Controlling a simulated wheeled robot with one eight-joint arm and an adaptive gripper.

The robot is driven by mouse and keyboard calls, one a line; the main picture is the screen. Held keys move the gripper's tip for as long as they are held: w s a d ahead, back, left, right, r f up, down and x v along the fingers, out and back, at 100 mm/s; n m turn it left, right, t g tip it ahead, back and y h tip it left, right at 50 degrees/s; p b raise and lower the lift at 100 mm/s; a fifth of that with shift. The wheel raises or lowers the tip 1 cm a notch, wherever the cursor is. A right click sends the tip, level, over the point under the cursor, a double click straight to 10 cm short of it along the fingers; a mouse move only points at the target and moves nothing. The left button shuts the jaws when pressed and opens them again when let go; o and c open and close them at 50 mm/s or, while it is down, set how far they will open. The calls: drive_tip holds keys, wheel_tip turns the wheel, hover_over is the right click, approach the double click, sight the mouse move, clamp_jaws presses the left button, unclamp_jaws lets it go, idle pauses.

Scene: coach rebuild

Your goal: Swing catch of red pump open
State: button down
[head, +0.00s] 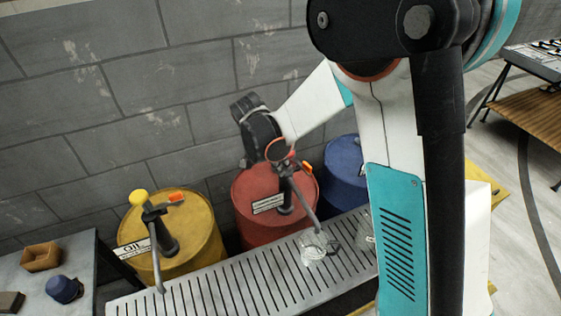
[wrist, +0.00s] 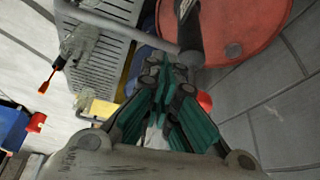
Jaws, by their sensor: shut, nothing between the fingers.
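The red pump stands on the red drum (head: 262,222); its black post (head: 286,190) carries a grey spout reaching over the drip tray. A small orange catch (head: 307,168) shows beside the post top, close to a red knob. My gripper is shut and empty; its teal fingers show in the wrist view (wrist: 172,105), pointing toward the black pump post (wrist: 190,32) and red drum (wrist: 235,28). The red knob (wrist: 205,102) is partly hidden behind the fingers. The catch cannot be made out clearly there. In the head view my arm's end overlaps the pump top and the fingertips cannot be made out.
A yellow drum (head: 190,240) with a yellow-knobbed pump stands left, a blue drum (head: 345,165) right. A brick wall (head: 110,90) is close behind. A bench (head: 50,275) stands at the left.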

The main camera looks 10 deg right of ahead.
drive_tip(key=d+f, duration=0.1)
drive_tip(key=w+d+f, duration=0.1)
drive_tip(key=f, duration=0.1)
drive_tip(key=d+f+b, duration=0.1)
drive_tip(key=d, duration=0.1)
drive_tip(key=shift+w+d+f, duration=0.1)
drive_tip(key=shift+w+f, duration=0.1)
drive_tip(key=shift+w, duration=0.1)
drive_tip(key=shift+w+d, duration=0.25)
drive_tip(key=shift+d, duration=0.35)
drive_tip(key=shift+w+d+b, duration=0.1)
drive_tip(key=shift+d+b, duration=0.25)
drive_tip(key=shift+d, duration=0.35)
drive_tip(key=shift+a, duration=0.1)
